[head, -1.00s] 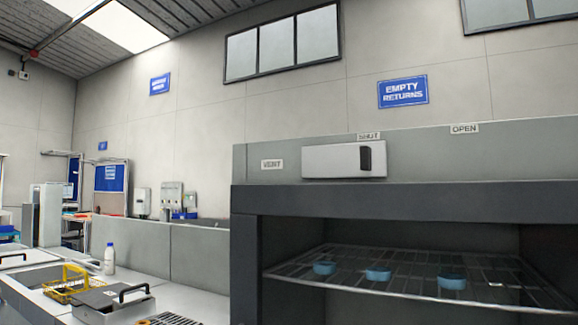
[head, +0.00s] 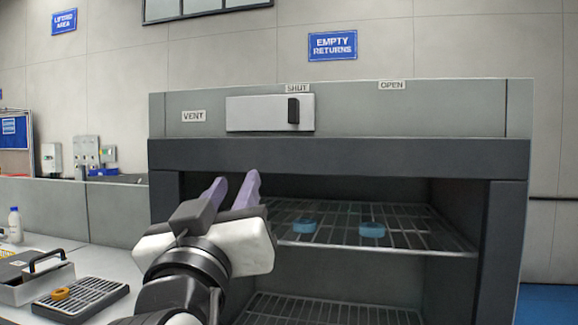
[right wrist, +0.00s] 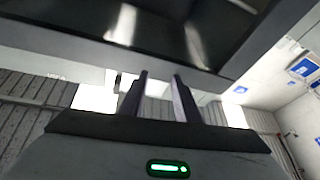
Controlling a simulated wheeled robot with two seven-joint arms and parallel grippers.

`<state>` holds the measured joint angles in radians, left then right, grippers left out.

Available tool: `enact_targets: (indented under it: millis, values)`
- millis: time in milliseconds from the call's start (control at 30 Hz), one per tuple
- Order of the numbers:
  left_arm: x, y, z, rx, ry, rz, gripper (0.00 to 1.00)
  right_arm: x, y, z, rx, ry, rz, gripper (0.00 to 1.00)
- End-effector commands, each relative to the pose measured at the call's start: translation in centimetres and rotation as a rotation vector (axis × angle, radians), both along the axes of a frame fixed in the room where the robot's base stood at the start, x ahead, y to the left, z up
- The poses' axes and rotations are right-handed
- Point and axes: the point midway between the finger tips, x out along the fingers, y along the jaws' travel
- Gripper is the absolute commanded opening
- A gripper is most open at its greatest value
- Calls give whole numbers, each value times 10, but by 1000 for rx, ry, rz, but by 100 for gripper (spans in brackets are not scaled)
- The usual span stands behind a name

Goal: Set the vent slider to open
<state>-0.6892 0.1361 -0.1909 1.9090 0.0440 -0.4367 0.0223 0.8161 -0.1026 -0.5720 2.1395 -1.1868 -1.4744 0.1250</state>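The vent slider is a pale plate (head: 258,115) with a black upright handle (head: 293,111) near its right end. It sits on the grey front panel of the cabinet, and the handle is below the SHUT label (head: 297,88). The OPEN label (head: 391,85) is farther right. My right gripper (head: 234,182) is in front of the cabinet, below and left of the handle and apart from it. Its two purple fingers stand apart and empty, also in the right wrist view (right wrist: 158,74). My left gripper is not in view.
The cabinet (head: 340,158) has an open front with wire shelves (head: 420,240). Blue round pieces (head: 372,230) lie on the upper shelf. A tray with a handle (head: 32,278) and a white bottle (head: 14,225) stand on the counter at left. The panel right of the handle is clear.

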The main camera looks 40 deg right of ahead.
Motion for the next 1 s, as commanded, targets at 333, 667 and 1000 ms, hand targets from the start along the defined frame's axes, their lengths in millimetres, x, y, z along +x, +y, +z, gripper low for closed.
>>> enact_targets:
  millis: [333, 667, 1000]
  values:
    - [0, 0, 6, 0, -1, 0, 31, -66, -19, 71, 108, -207, -110, 30]
    - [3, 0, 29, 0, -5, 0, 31, -31, -60, 94, 104, -204, -113, 30]
    - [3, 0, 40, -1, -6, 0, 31, -8, -85, 106, 106, -205, -108, 30]
